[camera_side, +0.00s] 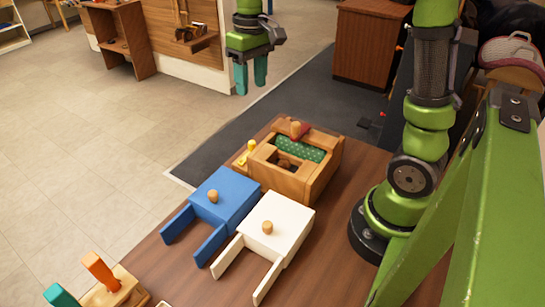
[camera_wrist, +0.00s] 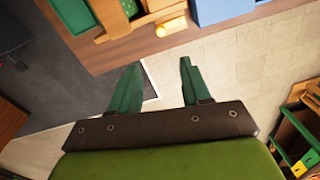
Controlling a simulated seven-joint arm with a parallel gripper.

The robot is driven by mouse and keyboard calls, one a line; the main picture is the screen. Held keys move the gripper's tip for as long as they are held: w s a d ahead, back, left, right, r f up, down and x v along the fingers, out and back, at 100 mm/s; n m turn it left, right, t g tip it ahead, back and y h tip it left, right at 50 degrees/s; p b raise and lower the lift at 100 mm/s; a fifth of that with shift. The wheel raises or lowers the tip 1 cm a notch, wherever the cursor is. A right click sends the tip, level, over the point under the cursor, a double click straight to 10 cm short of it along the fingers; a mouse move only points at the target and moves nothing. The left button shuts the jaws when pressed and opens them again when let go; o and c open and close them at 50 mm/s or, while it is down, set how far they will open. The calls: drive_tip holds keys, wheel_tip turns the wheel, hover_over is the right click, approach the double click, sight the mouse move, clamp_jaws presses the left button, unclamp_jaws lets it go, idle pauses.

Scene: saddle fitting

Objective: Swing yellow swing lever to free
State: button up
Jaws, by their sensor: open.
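The yellow swing lever (camera_side: 247,151) is a small piece at the left end of the wooden fixture (camera_side: 311,182) on the table. In the wrist view the yellow lever (camera_wrist: 171,27) shows at the top, beside the fixture's edge. Which way it is swung I cannot tell for sure. My gripper (camera_side: 251,90) has two teal fingers that point down. It is high above and behind the fixture, apart from the lever. In the wrist view my gripper (camera_wrist: 157,75) is open and empty, with the floor between its fingers.
A blue block with a knob (camera_side: 233,191) and a white block with a knob (camera_side: 287,227) stand in front of the fixture. A red piece (camera_side: 300,130) and green dotted surface (camera_side: 302,148) are on the fixture. Orange and teal handles (camera_side: 100,270) stand at the near left.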

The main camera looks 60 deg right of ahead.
sight(252, 142)
drive_tip(key=f, duration=1.6)
drive_tip(key=shift+a+f, duration=0.3)
drive_tip(key=shift+a, duration=0.1)
clamp_jaws()
